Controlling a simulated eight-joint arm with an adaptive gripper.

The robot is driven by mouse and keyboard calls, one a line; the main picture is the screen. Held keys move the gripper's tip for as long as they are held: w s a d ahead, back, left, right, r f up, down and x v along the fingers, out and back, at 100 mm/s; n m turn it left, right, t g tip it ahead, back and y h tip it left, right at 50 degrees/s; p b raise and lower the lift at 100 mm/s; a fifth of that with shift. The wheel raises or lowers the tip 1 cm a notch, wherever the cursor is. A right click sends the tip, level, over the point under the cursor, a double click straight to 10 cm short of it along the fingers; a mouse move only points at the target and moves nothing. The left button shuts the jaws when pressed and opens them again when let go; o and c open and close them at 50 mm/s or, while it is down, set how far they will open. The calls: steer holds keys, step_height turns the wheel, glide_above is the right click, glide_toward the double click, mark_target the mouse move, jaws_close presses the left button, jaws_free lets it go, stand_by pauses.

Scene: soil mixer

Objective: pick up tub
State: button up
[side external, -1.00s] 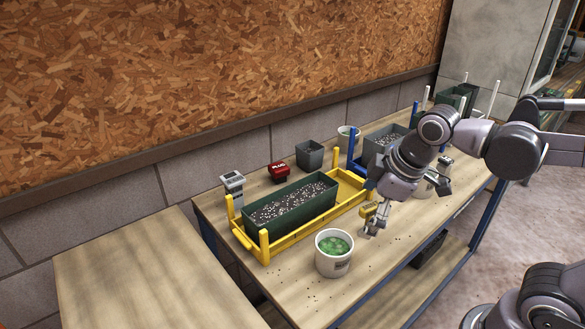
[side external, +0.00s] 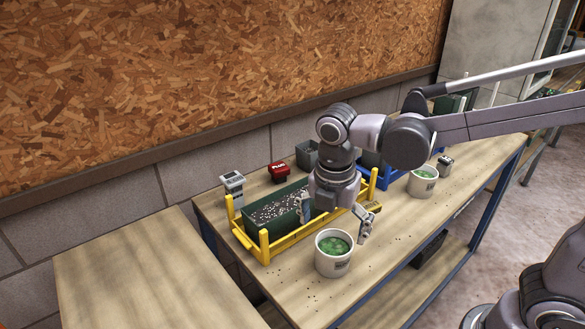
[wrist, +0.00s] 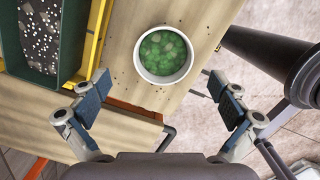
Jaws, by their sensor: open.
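A white tub (side external: 334,262) with green contents stands upright near the front edge of the wooden table. My gripper (side external: 336,222) is open and empty above and slightly behind it, its fingers spread wide and pointing down. In the wrist view the same tub (wrist: 163,76) shows from above, ahead of the fingertips and between their lines. The open gripper (wrist: 160,107) does not touch it. A second white tub (side external: 422,182) with green contents stands farther right on the table.
A yellow frame (side external: 274,253) holds a green trough (side external: 270,212) of speckled soil close behind the tub. A red box (side external: 278,171), a grey device (side external: 232,184) and a grey pot (side external: 306,154) stand at the back. Bare tabletop (side external: 388,238) lies right of the tub.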

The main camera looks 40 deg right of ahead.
mark_target(334, 248)
steer(key=shift+d+f, duration=0.15)
steer(key=shift+f, duration=0.95)
steer(key=shift+d+f, duration=0.2)
steer(key=shift+f, duration=0.95)
steer(key=shift+d+f, duration=0.15)
steer(key=shift+f, duration=0.95)
steer(key=shift+c, duration=0.3)
steer(key=c, duration=1.3)
